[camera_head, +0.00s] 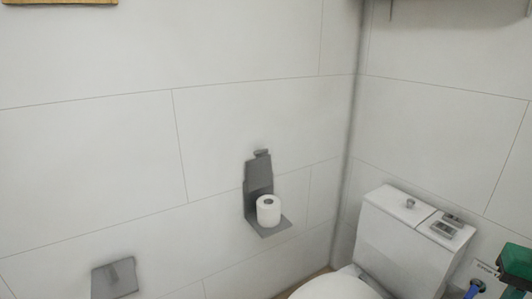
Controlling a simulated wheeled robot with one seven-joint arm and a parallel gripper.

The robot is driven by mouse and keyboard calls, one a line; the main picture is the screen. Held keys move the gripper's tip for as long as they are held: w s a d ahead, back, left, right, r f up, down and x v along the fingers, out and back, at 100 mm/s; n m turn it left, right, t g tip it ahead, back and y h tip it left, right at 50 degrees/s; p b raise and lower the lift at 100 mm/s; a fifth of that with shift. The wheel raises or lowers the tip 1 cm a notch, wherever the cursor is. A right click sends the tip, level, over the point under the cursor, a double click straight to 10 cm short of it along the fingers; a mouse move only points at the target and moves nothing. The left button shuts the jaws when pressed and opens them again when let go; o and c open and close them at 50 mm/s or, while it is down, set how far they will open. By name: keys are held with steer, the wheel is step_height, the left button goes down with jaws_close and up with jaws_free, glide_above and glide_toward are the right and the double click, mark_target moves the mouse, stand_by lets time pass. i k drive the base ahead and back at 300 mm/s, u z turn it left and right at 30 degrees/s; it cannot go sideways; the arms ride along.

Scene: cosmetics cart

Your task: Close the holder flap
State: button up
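A grey holder (257,172) is fixed to the white tiled wall, near the middle of the camera_head view. It has a tall back plate with a small knob-like piece at its top. A white paper roll (268,210) sits at the holder's lower front, its end facing up and outward. A flat grey plate (272,229), which looks like the flap, sticks out from the wall below the roll. The holder stands open at the front. My gripper is not in view.
A white toilet (400,240) stands at the lower right, with small items on its tank lid. Green (515,262) and blue (474,289) objects are at the right edge. A grey wall plate (114,278) is at lower left. The wall around the holder is clear.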

mark_target(258, 171)
steer(key=z, duration=2.1)
steer(key=k, duration=1.2)
steer(key=u, duration=2.1)
steer(key=i, duration=1)
